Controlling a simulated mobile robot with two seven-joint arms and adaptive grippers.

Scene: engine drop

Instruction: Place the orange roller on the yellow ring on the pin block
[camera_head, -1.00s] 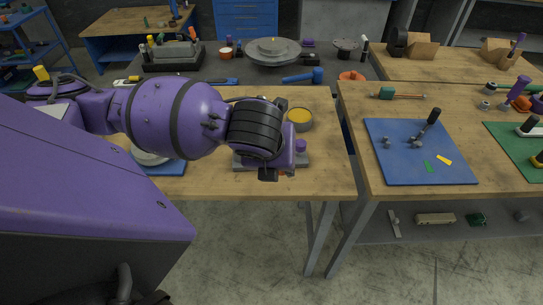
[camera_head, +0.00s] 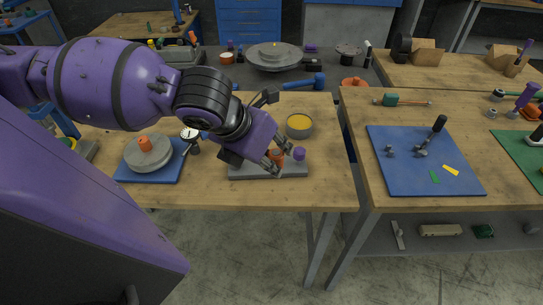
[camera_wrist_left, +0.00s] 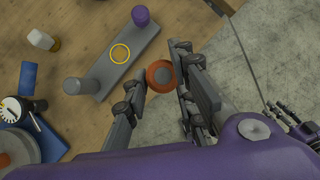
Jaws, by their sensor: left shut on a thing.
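The orange roller (camera_head: 276,155) is held between the fingers of my left gripper (camera_head: 274,156). The grey pin block (camera_head: 247,171) lies on the wooden table, partly behind the gripper. In the left wrist view the pin block (camera_wrist_left: 105,79) has a grey pin at one end, a purple roller (camera_wrist_left: 140,16) at the other, and the yellow ring (camera_wrist_left: 129,50) between. The orange roller appears beside the ring, nearer the camera.
A yellow-topped round tin (camera_head: 299,126) stands behind the block. A blue mat (camera_head: 133,175) with a grey disc (camera_head: 148,153) and a dial gauge (camera_head: 190,134) are on the left. The table's front edge is close to the block.

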